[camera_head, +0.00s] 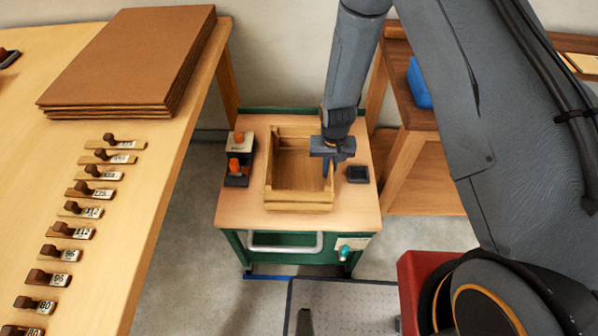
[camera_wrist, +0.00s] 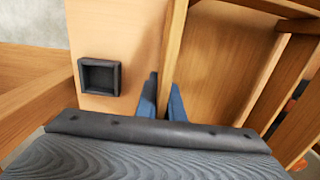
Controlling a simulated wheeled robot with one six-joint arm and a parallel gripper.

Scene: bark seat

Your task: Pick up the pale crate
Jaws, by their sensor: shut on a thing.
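The pale wooden crate (camera_head: 298,199) stands on the wooden top of a small green cart (camera_head: 240,205). It is open at the top and looks empty, with slatted sides. My gripper (camera_head: 328,166) points down at the crate's right wall. In the wrist view the blue-grey fingers (camera_wrist: 162,97) are on either side of the wall of the crate (camera_wrist: 173,45), shut on it. The crate appears to rest on the cart top. My gripper hides part of its right wall.
A small dark square tray (camera_head: 358,174) lies right of the crate. A dark holder with orange-topped items (camera_head: 237,172) stands to its left. A long table (camera_head: 120,215) with brown sheets (camera_head: 135,55) and several numbered pieces is at left. A wooden bench (camera_head: 410,165) with a blue box (camera_head: 418,85) is at right.

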